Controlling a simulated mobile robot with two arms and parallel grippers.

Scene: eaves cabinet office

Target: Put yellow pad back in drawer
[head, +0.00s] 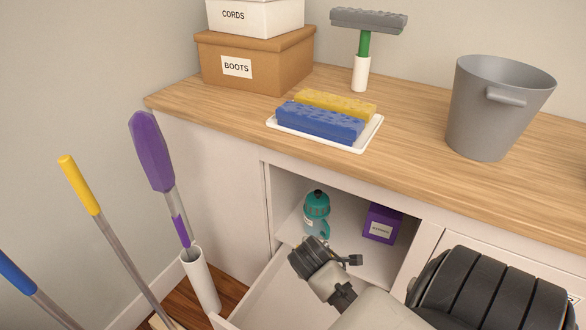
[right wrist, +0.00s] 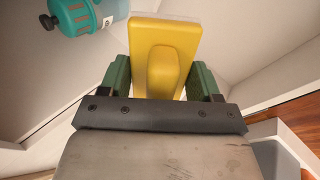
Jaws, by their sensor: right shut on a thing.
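My right gripper (right wrist: 160,84) is shut on the yellow pad (right wrist: 165,45), whose raised middle part sits between the green fingers in the right wrist view. In the head view my right arm reaches from the lower right over an open white drawer (head: 262,297); the fingers and the held pad are hidden there behind the wrist. Pale panels surround the pad in the wrist view, but I cannot tell whether it touches the drawer. My left gripper is out of view.
A teal bottle (head: 316,212) and a purple box (head: 382,223) stand in the open compartment. On the counter (head: 420,150) are a white tray (head: 357,148) with blue and yellow sponges, a squeegee (head: 363,45), a grey bucket (head: 490,115) and boxes (head: 250,65). Long-handled tools stand left.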

